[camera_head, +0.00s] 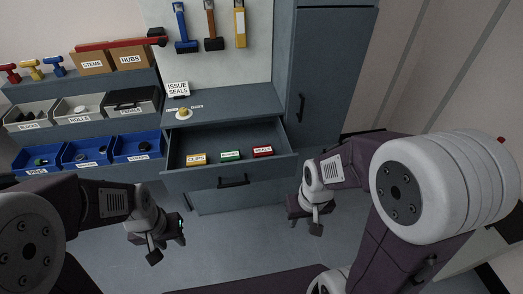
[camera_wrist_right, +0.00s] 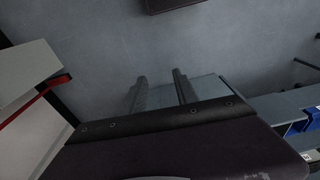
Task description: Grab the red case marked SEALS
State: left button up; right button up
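The red case marked SEALS (camera_head: 263,151) lies in the open drawer (camera_head: 231,184), at the right end of a row of small cases. A green case (camera_head: 230,155) and an orange case marked CLIPS (camera_head: 196,159) lie to its left. My right gripper (camera_head: 306,221) is in front of the drawer's right end, apart from the red case. In the right wrist view its two fingers (camera_wrist_right: 160,78) stand apart with nothing between them. My left gripper (camera_head: 166,244) is in front of the drawer's left side, empty, with its fingers apart. The red case is not visible in the right wrist view.
Shelves with blue bins (camera_head: 138,147) stand left of the drawer. A sign reading ISSUE SEALS (camera_head: 178,89) and a small yellow item on a white disc (camera_head: 184,114) are on the counter (camera_head: 240,104). A tall cabinet (camera_head: 330,70) stands at right. Floor before the drawer is clear.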

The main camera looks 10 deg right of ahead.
aim_at(264, 151)
jog(key=i+j+z, duration=0.25)
jog(key=j, duration=0.35)
jog(key=i+j+z, duration=0.1)
jog(key=i+j, duration=0.15)
jog(key=i+j+z, duration=0.15)
jog(key=j, duration=0.3)
jog(key=i+j+z, duration=0.1)
jog(key=j, duration=0.25)
jog(key=i+j+z, duration=0.15)
jog(key=j, duration=0.2)
